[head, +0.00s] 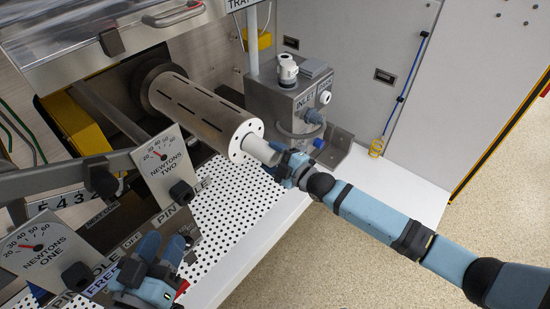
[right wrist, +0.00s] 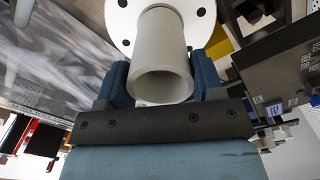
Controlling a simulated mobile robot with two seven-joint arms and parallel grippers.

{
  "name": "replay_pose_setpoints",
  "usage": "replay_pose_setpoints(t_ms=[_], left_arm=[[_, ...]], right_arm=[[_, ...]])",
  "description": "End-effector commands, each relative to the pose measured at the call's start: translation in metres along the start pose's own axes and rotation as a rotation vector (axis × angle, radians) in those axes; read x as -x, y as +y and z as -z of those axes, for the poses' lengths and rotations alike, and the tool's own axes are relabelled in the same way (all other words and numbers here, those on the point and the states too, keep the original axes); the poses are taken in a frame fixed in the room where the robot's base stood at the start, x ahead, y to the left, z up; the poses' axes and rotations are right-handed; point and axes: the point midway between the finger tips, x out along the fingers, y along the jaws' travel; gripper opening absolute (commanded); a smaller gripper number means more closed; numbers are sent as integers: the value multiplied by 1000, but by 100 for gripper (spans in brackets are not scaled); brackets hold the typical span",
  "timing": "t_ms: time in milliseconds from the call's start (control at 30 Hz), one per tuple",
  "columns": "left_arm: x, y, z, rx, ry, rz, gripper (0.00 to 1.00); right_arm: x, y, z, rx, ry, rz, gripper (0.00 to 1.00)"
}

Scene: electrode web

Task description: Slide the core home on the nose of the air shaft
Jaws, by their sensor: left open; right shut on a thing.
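The air shaft (head: 195,107) is a large grey metal cylinder with dark slots, ending in a white disc with bolt holes. A short pale hollow tube, the core (head: 260,149), stands out from the disc, in line with the shaft. In the right wrist view the core (right wrist: 162,68) has its open end towards me, with the disc behind it. My right gripper (head: 283,162) is shut on the core, one blue finger on each side. The nose is hidden, and I cannot tell how far the core is over it. My left gripper (head: 160,250) is open and empty at the lower left.
A perforated white shelf (head: 222,200) lies below the shaft. A grey valve box (head: 290,98) labelled INLET stands right behind the core. Two gauge plates, NEWTONS TWO (head: 160,166) and NEWTONS ONE (head: 38,250), stand at left near my left gripper. Floor at right is clear.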

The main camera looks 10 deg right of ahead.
Motion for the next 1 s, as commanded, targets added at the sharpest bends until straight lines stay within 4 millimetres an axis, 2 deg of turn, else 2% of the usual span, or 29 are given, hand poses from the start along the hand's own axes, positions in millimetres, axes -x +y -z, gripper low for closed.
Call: replay_pose_setpoints(t_ms=[67, 100, 200, 467, 633, 700, 1000], left_arm=[[0, 0, -1, 0, 0, 0, 43], [0, 0, 0, 0, 0, 0, 43], [0, 0, 0, 0, 0, 0, 43], [0, 0, 0, 0, 1, 0, 43], [-1, 4, 12, 5, 39, -15, 43], [-1, 4, 13, 3, 26, -9, 43], [8, -13, -20, -18, -148, 53, 43]], right_arm=[[-2, 0, 0, 0, 1, -1, 33], [-2, 0, 0, 0, 1, 0, 70], [-1, 0, 0, 0, 1, 0, 91], [-1, 0, 0, 0, 0, 0, 91], [-1, 0, 0, 0, 0, 0, 91], [12, 1, 0, 0, -2, 2, 91], [84, 1, 1, -1, -2, 3, 91]])
